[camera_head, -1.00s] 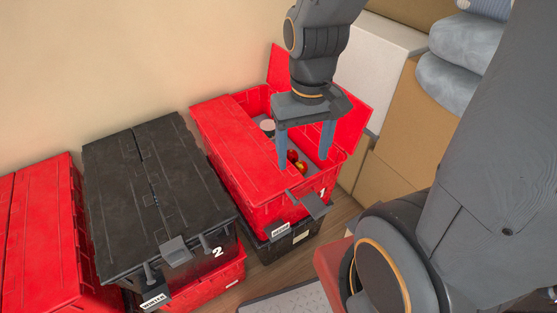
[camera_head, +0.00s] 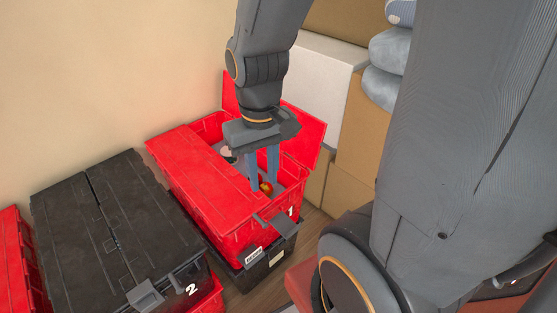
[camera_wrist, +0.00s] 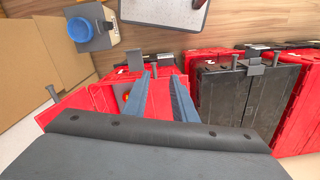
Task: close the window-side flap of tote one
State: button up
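Tote one (camera_head: 232,232) is a red tote marked 1, on top of a black tote. Its left flap (camera_head: 205,175) lies flat and shut. Its right flap (camera_head: 303,135) stands raised, tilted outward, and shows red at the left in the wrist view (camera_wrist: 62,108). No window is in view, so which flap is window-side cannot be told from it. My gripper (camera_head: 262,186) points down over the open half, fingers apart with nothing between them, left of the raised flap. Whether the fingertips are below the rim is unclear. Small round items (camera_head: 266,187) show inside.
A black-lidded tote marked 2 (camera_head: 120,235) stands left of tote one, with another red tote beyond. Cardboard boxes (camera_head: 357,135) and a white box (camera_head: 320,75) stand close behind the raised flap. A wall runs along the back left.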

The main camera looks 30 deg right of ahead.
jog(key=w+d+m, duration=0.2)
jog(key=w+d, duration=0.2)
jog(key=w+d+m, duration=0.2)
jog(key=w+d, duration=0.2)
jog(key=shift+w+d+r+m+p, duration=0.15)
jog(key=shift+w+m+p, duration=0.15)
jog(key=shift+w+p, duration=0.1)
grip_shut()
jog(key=w+d+f+m, duration=0.2)
jog(key=d+m, duration=0.2)
jog(key=d, duration=0.6)
jog(key=w+d+f+m+p, duration=0.1)
jog(key=w+d+m, duration=0.2)
jog(key=d, duration=0.6)
jog(key=w+d+f+m, duration=0.2)
jog(key=d+m, duration=0.2)
jog(key=d, duration=0.6)
notch_tip(320, 180, down, 10)
jog(key=a+p, duration=0.1)
jog(key=p, duration=0.1)
jog(key=shift+y, duration=0.4)
jog(key=shift+s+a+r+p, duration=0.2)
jog(key=shift+a+r+p, duration=0.1)
jog(key=shift+a, duration=0.3)
jog(key=shift+s+a+r+p, duration=0.2)
jog(key=shift+a+r+p, duration=0.05)
jog(key=shift+a, duration=0.4)
jog(key=shift+s+a+r+p, duration=0.2)
jog(key=shift+a+r+p, duration=0.1)
jog(key=shift+a, duration=0.3)
